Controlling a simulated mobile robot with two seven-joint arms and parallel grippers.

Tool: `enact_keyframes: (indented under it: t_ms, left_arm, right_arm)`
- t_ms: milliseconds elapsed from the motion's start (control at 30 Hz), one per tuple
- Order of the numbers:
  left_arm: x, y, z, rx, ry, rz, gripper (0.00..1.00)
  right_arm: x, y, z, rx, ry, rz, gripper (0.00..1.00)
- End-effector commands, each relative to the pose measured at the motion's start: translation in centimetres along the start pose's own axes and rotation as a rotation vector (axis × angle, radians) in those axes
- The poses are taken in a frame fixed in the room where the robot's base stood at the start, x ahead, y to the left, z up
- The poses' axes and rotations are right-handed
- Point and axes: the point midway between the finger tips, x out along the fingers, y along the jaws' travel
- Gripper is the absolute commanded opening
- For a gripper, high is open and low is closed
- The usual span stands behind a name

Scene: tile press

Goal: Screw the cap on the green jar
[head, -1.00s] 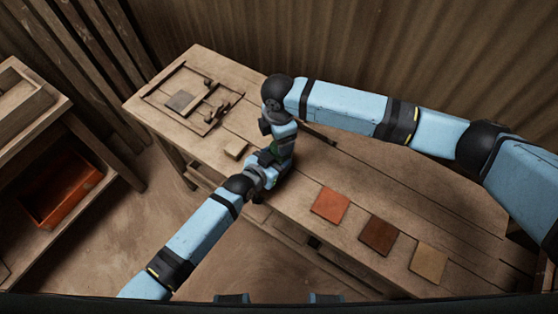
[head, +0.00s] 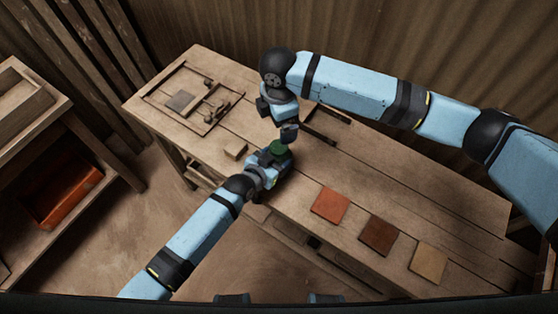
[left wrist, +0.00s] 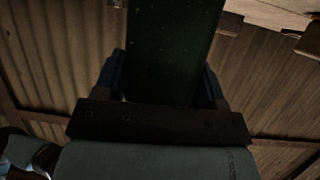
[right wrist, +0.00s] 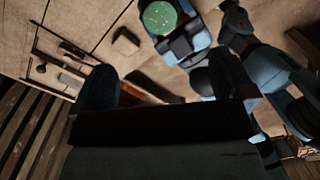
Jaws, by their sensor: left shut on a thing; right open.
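The green jar (head: 279,147) stands upright in my left gripper (head: 274,156), over the middle of the bench. In the left wrist view its dark green body (left wrist: 175,50) fills the space between the fingers. In the right wrist view a round, speckled, light green top (right wrist: 160,17) faces up. I cannot tell whether this is the cap or the jar's own top; no separate cap shows. My right gripper (head: 288,132) is just above and behind the jar in the head view. Its fingers (right wrist: 165,85) are apart with nothing visible between them.
A small wooden block (head: 235,149) lies left of the jar. A wooden frame with small parts (head: 205,127) lies at the bench's far left. An orange tile (head: 330,205), a brown tile (head: 378,236) and a tan tile (head: 429,263) lie to the right.

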Motion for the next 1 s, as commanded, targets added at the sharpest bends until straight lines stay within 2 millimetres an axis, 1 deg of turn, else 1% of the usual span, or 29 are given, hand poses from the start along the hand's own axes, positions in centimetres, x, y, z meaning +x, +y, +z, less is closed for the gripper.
enact_keyframes:
  t_ms: [33, 100, 200, 300, 433, 667, 700, 767, 800, 833, 1000]
  left_arm:
    - [0.0, 0.0, 0.0, 0.000, 0.000, 0.000, 0.00]
    - [0.0, 0.0, 0.0, 0.000, 0.000, 0.000, 0.00]
    - [0.0, 0.0, 0.0, 0.000, 0.000, 0.000, 0.00]
    - [0.0, 0.0, 0.0, 0.000, 0.000, 0.000, 0.00]
    - [0.0, 0.0, 0.0, 0.000, 0.000, 0.000, 0.00]
    - [0.0, 0.0, 0.0, 0.000, 0.000, 0.000, 0.00]
    - [0.0, 0.0, 0.0, 0.000, 0.000, 0.000, 0.69]
    - [0.0, 0.0, 0.0, 0.000, 0.000, 0.000, 0.83]
    - [0.0, 0.0, 0.0, 0.000, 0.000, 0.000, 0.92]
    - [0.0, 0.0, 0.0, 0.000, 0.000, 0.000, 0.94]
    - [0.0, 0.0, 0.0, 0.000, 0.000, 0.000, 0.94]
  right_arm:
    - [-1.2, 0.1, 0.0, -0.001, 0.000, 0.004, 1.00]
    - [-2.4, 0.0, 0.0, -0.002, 0.000, 0.002, 1.00]
    - [-3.9, 0.1, 0.0, 0.000, 0.000, 0.002, 1.00]
    - [-4.9, 0.0, 0.0, 0.000, 0.000, 0.001, 1.00]
    - [-5.4, 0.0, 0.0, 0.000, 0.000, -0.001, 1.00]
    - [-5.4, 0.0, 0.0, 0.000, 0.000, -0.001, 1.00]
    - [-5.4, 0.0, 0.0, 0.000, 0.000, -0.001, 1.00]
    - [-5.4, 0.0, 0.0, 0.000, 0.000, -0.001, 1.00]
    - [-5.4, 0.0, 0.0, 0.000, 0.000, -0.001, 1.00]
    - [-5.4, 0.0, 0.0, 0.000, 0.000, -0.001, 1.00]
    - [-5.4, 0.0, 0.0, 0.000, 0.000, -0.001, 1.00]
